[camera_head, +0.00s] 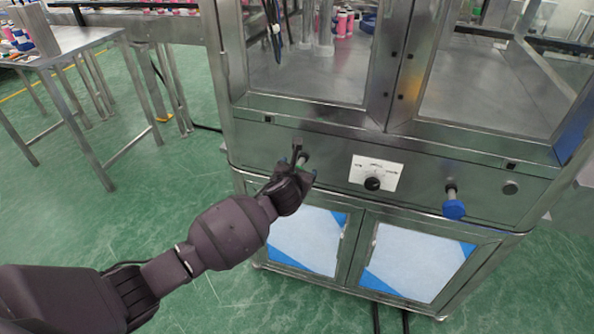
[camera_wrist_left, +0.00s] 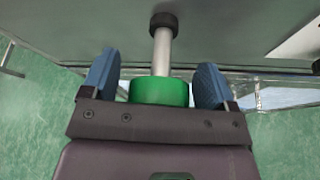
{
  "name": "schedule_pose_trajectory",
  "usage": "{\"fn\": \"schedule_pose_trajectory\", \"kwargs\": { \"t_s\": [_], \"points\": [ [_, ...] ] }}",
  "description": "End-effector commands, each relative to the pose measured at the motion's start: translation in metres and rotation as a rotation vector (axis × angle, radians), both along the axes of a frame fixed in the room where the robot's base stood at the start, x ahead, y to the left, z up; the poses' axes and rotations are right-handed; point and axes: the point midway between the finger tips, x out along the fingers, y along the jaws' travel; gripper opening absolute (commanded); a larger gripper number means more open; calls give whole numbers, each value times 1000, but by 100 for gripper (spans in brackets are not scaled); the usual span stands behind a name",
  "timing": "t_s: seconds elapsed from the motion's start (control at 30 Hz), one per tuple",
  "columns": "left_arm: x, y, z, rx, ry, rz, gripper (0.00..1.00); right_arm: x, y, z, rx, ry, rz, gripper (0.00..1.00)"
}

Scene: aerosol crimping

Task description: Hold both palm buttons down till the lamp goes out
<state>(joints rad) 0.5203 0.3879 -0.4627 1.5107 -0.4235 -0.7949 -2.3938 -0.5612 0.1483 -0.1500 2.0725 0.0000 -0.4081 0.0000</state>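The green palm button (camera_wrist_left: 159,91) sits on a metal stem that comes out of the machine's front panel. My left gripper (camera_wrist_left: 157,68) is open, with its two blue-padded fingers on either side of the green button and a gap on each side. In the head view my left gripper (camera_head: 300,168) is at the panel and mostly hides this button. The blue palm button (camera_head: 453,208) sticks out at the right of the panel, with no gripper near it. My right gripper is not in view. I cannot make out a lit lamp.
A white plate with a black knob (camera_head: 372,183) is between the buttons. A small round fitting (camera_head: 510,187) is right of the blue button. Glazed doors are above, cabinet doors (camera_head: 305,238) below. A steel table (camera_head: 75,42) stands at left; the green floor in front is clear.

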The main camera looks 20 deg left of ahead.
Motion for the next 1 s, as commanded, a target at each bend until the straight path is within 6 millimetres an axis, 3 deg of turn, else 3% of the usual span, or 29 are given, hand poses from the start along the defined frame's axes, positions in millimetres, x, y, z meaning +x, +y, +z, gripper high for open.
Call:
{"fn": "schedule_pose_trajectory", "kwargs": {
  "t_s": [0.03,0.3,0.83,0.87,1.0],
  "points": [
    [0,0,0,0,0,0,72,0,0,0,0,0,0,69],
    [0,0,0,0,0,0,31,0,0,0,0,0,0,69],
    [2,0,0,-1,0,0,30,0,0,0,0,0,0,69],
    [2,0,0,-1,0,0,30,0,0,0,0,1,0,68],
    [2,0,0,-1,0,0,30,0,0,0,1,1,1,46]
  ]
}}
